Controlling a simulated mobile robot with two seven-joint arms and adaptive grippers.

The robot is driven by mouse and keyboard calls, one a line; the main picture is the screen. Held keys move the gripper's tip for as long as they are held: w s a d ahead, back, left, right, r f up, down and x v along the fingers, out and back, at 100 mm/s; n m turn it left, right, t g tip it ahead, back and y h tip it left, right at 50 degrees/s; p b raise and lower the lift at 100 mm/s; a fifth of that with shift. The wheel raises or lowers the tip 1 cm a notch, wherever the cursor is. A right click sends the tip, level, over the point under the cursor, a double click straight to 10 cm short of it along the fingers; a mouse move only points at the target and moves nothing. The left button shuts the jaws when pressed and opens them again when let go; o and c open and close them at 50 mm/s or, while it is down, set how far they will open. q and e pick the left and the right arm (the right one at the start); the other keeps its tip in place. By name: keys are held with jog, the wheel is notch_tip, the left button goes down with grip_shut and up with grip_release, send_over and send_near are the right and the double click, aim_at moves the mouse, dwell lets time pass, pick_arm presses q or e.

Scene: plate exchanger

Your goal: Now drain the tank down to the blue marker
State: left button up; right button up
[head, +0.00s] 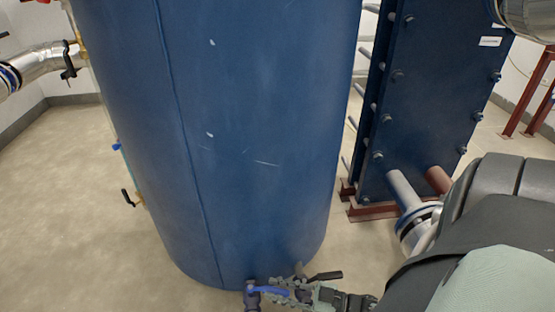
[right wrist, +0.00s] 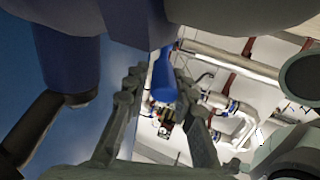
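The large blue tank (head: 260,120) fills the middle of the head view. A thin sight tube runs down its left side, with a small blue marker (head: 116,147) on it. My right gripper (head: 290,288) is at this lever. The liquid level is too small to read. My left gripper is out of view.
A small valve (head: 130,198) sticks out at the tank's lower left. The blue plate exchanger (head: 425,100) stands at the right. The floor at left is clear.

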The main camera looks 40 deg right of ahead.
jog(key=o, duration=0.3)
jog(key=shift+o, duration=0.2)
jog(key=v, duration=1.2)
